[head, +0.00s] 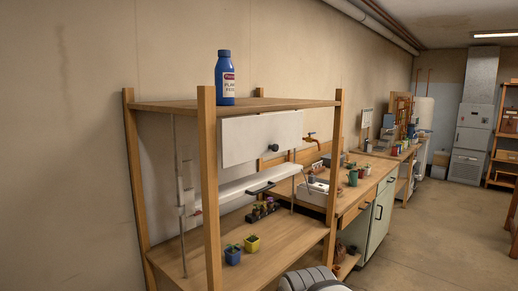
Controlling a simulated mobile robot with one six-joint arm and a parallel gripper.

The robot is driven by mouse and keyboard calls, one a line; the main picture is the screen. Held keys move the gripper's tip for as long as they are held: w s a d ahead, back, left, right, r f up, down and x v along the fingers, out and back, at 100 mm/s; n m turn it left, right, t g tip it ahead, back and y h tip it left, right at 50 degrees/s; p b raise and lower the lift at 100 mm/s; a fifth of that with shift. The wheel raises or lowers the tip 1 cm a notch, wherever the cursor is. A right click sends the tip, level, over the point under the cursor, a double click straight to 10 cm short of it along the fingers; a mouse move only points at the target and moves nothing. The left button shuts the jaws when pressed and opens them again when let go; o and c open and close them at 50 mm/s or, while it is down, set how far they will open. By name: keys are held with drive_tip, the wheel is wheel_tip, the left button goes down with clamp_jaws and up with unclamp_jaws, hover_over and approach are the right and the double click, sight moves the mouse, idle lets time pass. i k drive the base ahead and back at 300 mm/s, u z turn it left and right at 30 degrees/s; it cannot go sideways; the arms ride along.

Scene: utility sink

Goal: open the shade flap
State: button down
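The shade flap looks to be the flat white panel (240,140) hanging below the top board of the wooden rack. It has a dark round knob (274,148) near its lower right part. The panel hangs about upright and covers part of the space under the top board. A grey rounded part of what looks like my arm shows at the bottom edge, in front of the rack. My gripper's fingers are not in view.
A blue bottle (226,78) stands on the rack's top board (270,105). A long white bar (235,191) with a black handle is below the panel. Blue (233,256) and yellow (252,244) plant pots stand on the lower board. Open floor (430,245) lies at right.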

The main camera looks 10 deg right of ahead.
sight(244, 139)
drive_tip(key=z, duration=0.25)
drive_tip(key=i, duration=0.95)
drive_tip(key=z, duration=0.35)
